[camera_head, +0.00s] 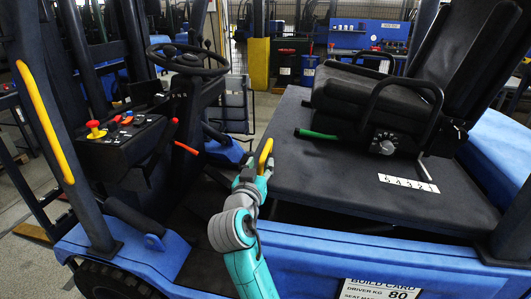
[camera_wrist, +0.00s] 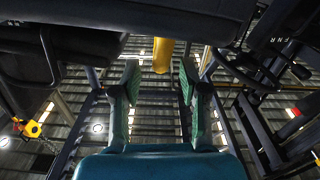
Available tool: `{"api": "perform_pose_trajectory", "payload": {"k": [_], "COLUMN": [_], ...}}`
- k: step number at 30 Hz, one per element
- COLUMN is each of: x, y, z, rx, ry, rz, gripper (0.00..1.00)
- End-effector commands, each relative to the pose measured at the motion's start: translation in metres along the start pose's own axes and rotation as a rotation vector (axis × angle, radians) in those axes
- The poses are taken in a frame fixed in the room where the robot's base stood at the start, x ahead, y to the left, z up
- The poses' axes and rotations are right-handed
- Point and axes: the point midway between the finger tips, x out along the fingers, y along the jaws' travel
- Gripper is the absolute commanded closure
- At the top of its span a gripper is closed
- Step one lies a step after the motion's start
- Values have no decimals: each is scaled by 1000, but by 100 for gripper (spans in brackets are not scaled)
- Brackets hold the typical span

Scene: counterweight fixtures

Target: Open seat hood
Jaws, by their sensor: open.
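The seat hood (camera_head: 340,170) is a broad dark panel on the blue forklift, bearing the black seat (camera_head: 370,95). A dark gap shows between its near edge and the blue body. A yellow handle-like piece (camera_head: 265,150) stands at the hood's left edge. My gripper (camera_head: 253,172) is open just below that piece, by the hood's near left corner. In the wrist view my two fingers (camera_wrist: 160,78) are spread, and the yellow piece (camera_wrist: 163,55) shows between and beyond their tips. I cannot tell whether they touch it. How the piece joins the hood is hidden.
The steering wheel (camera_head: 188,59) and a console (camera_head: 112,133) with red and orange controls are to the left. A green lever (camera_head: 315,134) and a numbered strip (camera_head: 408,183) are on the hood. A build card (camera_head: 380,290) is on the blue side. A yellow-striped pillar (camera_head: 45,120) rises at left.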

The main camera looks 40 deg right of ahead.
Motion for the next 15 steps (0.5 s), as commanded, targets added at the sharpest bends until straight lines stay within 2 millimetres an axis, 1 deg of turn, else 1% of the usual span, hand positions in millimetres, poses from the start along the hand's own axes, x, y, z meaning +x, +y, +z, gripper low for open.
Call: {"api": "perform_pose_trajectory", "payload": {"k": [1,6,10,15], "x": [11,40,57,70], "y": [1,1,0,0], "z": [0,0,0,0], "rx": [0,-1,0,-1], "ry": [-2,-1,-1,0], "rz": [3,2,1,0], "gripper": [57,57,57,57]}}
